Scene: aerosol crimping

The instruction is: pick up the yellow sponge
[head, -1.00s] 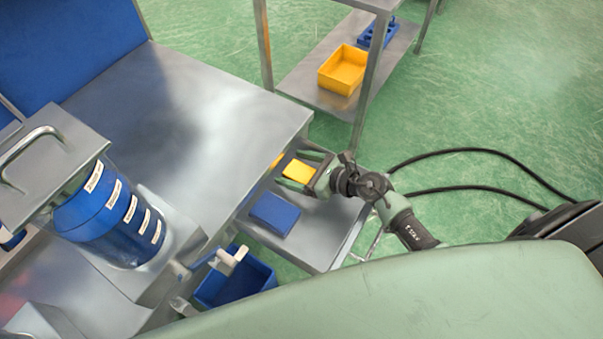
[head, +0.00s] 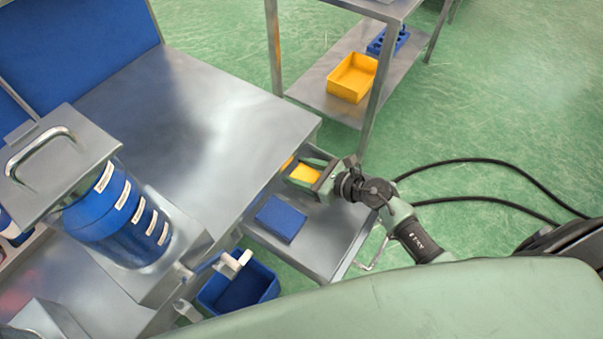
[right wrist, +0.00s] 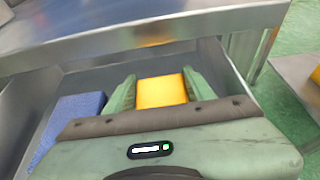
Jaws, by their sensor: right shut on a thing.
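The yellow sponge (head: 305,173) is a flat block between the fingers of my right gripper (head: 308,172), over an open metal drawer (head: 320,247). In the right wrist view the yellow sponge (right wrist: 161,91) sits between the two green fingers of the right gripper (right wrist: 161,90), which are shut on it. I cannot tell whether its underside touches the drawer floor. My left gripper is not in view.
A blue sponge-like block (head: 281,219) lies in the drawer beside the gripper. The steel table (head: 200,110) overhangs the drawer's back. A blue bin (head: 262,283) stands below left. A yellow tray (head: 352,78) sits on a shelf behind.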

